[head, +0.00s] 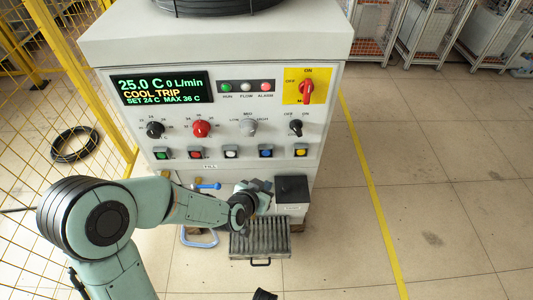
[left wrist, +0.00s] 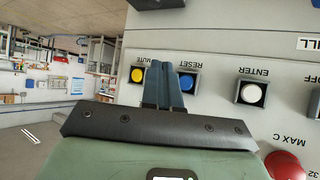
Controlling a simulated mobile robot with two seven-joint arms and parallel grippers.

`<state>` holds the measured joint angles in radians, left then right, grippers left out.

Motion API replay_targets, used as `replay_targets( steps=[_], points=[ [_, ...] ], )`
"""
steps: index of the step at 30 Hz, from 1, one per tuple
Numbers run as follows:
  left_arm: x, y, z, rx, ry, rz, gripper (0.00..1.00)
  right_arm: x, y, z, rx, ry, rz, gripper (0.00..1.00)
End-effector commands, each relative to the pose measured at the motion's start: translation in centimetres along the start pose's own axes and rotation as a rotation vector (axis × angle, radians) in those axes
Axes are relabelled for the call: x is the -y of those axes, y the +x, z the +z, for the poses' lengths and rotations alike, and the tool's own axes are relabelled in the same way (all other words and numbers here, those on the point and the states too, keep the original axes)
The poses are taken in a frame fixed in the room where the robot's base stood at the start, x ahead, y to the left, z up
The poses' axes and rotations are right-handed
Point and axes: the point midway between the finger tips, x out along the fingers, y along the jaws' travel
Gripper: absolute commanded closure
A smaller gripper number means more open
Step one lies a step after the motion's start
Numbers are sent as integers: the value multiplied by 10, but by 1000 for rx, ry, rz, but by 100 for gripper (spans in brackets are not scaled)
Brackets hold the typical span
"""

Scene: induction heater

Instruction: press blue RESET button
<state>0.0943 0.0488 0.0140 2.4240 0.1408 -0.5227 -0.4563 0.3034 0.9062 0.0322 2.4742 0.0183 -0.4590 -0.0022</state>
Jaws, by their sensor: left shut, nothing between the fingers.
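The blue RESET button (head: 265,153) is in the lower row of the heater's front panel, between a white button (head: 231,153) and a yellow one (head: 300,151). In the left wrist view, upside down, the RESET button (left wrist: 187,82) shows just right of my fingers, which partly cover its housing. My left gripper (head: 267,187) is below the button row in the head view, pointing at the panel. Its two fingers (left wrist: 165,68) are together, with nothing between them. I cannot tell whether they touch the panel. My right gripper is not in view.
The display (head: 161,89) reads COOL TRIP. The yellow MUTE button (left wrist: 137,75) and white ENTER button (left wrist: 252,93) flank RESET. A dark box (head: 291,189) and a ribbed tray (head: 260,240) sit below the panel. Yellow mesh fencing (head: 80,60) stands left; floor at right is clear.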

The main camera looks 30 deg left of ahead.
Motion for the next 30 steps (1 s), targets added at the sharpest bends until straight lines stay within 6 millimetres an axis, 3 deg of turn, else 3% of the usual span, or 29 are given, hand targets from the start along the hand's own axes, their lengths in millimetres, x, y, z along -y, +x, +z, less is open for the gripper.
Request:
replay_targets(
  steps=[18, 30],
  points=[
    [37, 51, -35, -1, 0, -1, 100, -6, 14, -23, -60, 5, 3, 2],
    [45, 61, -44, 1, 0, -1, 100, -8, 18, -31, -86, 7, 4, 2]
  ],
)
